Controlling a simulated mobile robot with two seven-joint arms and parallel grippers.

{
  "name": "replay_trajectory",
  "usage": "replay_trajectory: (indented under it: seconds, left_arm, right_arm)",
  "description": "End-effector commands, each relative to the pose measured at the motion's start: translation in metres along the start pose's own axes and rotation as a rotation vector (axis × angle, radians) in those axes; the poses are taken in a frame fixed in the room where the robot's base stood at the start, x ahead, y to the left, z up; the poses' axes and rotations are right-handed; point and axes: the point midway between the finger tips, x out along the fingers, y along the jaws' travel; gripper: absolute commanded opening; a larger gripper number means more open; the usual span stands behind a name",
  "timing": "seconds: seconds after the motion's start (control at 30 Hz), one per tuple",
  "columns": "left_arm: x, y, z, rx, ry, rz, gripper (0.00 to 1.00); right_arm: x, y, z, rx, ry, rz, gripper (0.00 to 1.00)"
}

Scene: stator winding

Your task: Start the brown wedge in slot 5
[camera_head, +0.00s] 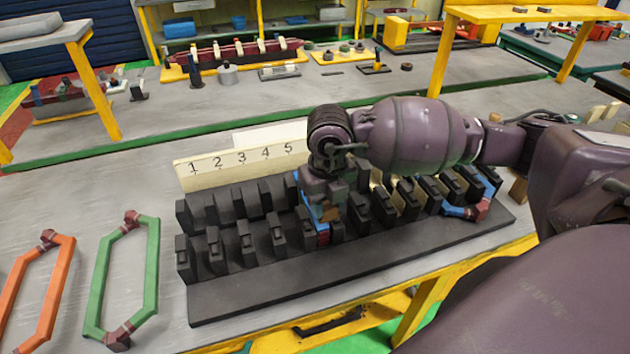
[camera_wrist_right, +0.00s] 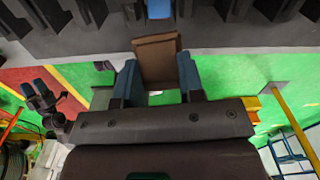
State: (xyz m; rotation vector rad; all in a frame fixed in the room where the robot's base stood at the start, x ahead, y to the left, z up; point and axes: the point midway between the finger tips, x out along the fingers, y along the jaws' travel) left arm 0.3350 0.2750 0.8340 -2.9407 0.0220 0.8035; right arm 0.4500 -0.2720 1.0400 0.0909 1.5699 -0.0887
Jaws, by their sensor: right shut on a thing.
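The dark slotted stator block (camera_head: 290,285) lies on the table, its teeth in two rows. The cream board (camera_head: 215,166) behind it shows the numbers 1 to 5. My right gripper (camera_head: 326,208) is over the block near number 5, pointing down and hiding much of that slot. In the right wrist view its blue fingers are shut on the brown wedge (camera_wrist_right: 157,60), which sticks out past the fingertips toward the block. A blue piece (camera_wrist_right: 158,8) shows in the block ahead of the wedge. I cannot tell whether the wedge touches the slot.
A green coil (camera_head: 152,265) and an orange coil (camera_head: 60,285) lie left of the block. A blue and red coil end (camera_head: 475,208) sticks out at the block's right. A dark gripper-like part with blue tips (camera_wrist_right: 40,92), perhaps my left gripper, shows in the wrist view.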

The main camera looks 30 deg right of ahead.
Motion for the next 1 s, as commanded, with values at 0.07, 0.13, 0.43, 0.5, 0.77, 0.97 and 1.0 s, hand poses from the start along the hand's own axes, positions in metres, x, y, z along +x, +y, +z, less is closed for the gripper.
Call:
replay_trajectory:
  seconds: [0.07, 0.13, 0.43, 0.5, 0.77, 0.97, 1.0]
  left_arm:
    - [-0.001, 0.000, -0.002, 0.000, 0.000, 0.000, 0.61]
    - [-0.002, 0.000, -0.002, 0.000, -0.001, 0.000, 0.61]
    - [-0.006, -0.001, 0.012, -0.002, -0.023, -0.004, 0.61]
    - [-0.006, -0.001, 0.015, -0.002, -0.026, -0.004, 0.61]
    - [-0.001, 0.000, 0.019, -0.001, -0.024, -0.002, 0.61]
    - [0.004, 0.001, 0.022, -0.001, -0.022, -0.001, 0.61]
    - [0.005, 0.001, 0.023, 0.000, -0.021, -0.001, 0.61]
  right_arm:
    - [-0.005, -0.002, -0.001, 0.061, 0.000, 0.000, 0.12]
    - [-0.006, -0.002, -0.001, 0.097, 0.000, -0.001, 0.12]
    - [-0.003, -0.003, -0.001, 0.124, 0.001, -0.001, 0.12]
    - [0.000, -0.003, -0.001, 0.124, 0.001, -0.001, 0.12]
    - [0.012, -0.003, -0.001, 0.123, 0.002, -0.001, 0.12]
    - [0.021, -0.003, -0.001, 0.122, 0.001, -0.002, 0.12]
    - [0.023, -0.003, -0.001, 0.122, 0.001, -0.002, 0.12]
